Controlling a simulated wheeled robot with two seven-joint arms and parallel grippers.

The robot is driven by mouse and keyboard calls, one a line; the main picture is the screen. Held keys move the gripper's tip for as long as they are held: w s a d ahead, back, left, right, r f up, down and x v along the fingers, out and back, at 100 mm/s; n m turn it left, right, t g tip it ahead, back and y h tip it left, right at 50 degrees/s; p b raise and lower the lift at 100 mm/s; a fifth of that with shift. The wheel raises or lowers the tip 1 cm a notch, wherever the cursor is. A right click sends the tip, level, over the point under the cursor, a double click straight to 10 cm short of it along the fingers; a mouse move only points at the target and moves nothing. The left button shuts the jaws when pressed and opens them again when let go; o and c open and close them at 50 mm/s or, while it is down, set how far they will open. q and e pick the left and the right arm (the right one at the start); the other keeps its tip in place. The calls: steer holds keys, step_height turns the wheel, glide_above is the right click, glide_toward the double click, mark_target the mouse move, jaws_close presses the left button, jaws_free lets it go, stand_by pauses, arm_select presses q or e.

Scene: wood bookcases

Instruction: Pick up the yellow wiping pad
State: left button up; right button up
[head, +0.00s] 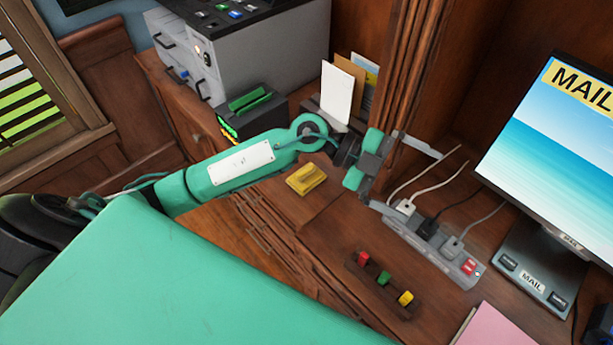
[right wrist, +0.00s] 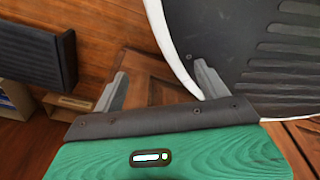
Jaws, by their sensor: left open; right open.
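The yellow wiping pad (head: 306,179) lies on the brown wooden desk top in the head view, just below my left forearm. It is a small block with a raised grip. My left gripper (head: 422,186) is open, to the right of the pad and clear of it, with its fingers pointing right toward the power strip. My right gripper (right wrist: 160,82) is open and empty in the right wrist view. The pad does not show in that view.
A grey power strip (head: 430,245) with plugged cords lies by the left fingers. A block with coloured pegs (head: 384,284) sits nearer. A monitor (head: 555,150) stands right, a black box (head: 252,118) behind my arm. A dark ribbed surface (right wrist: 270,50) is beside the right fingers.

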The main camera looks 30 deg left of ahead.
arm_select(q)
steer(key=w+a+f+g+y, duration=0.1)
steer(key=a+f+y, duration=0.3)
steer(key=f+y, duration=0.1)
steer(key=n+y, duration=0.5)
steer(key=y, duration=0.6)
glide_above(307, 169)
steer(key=f, duration=1)
steer(key=shift+s+d+f+p, duration=0.2)
steer(key=shift+s+f+p, duration=0.1)
steer(key=shift+f+p, duration=0.1)
steer(key=shift+f, duration=0.85)
steer(key=f, duration=0.2)
steer(key=f+p, duration=0.1)
steer(key=f, duration=0.1)
steer(key=shift+w+a+f, duration=0.15)
steer(key=shift+a, duration=0.05)
steer(key=shift+f, duration=0.1)
steer(key=c, duration=0.8)
arm_select(e)
steer(key=shift+s+d+r, duration=0.2)
steer(key=shift+s, duration=0.3)
steer(key=shift+s+d+r, duration=0.15)
steer(key=shift+s, duration=0.3)
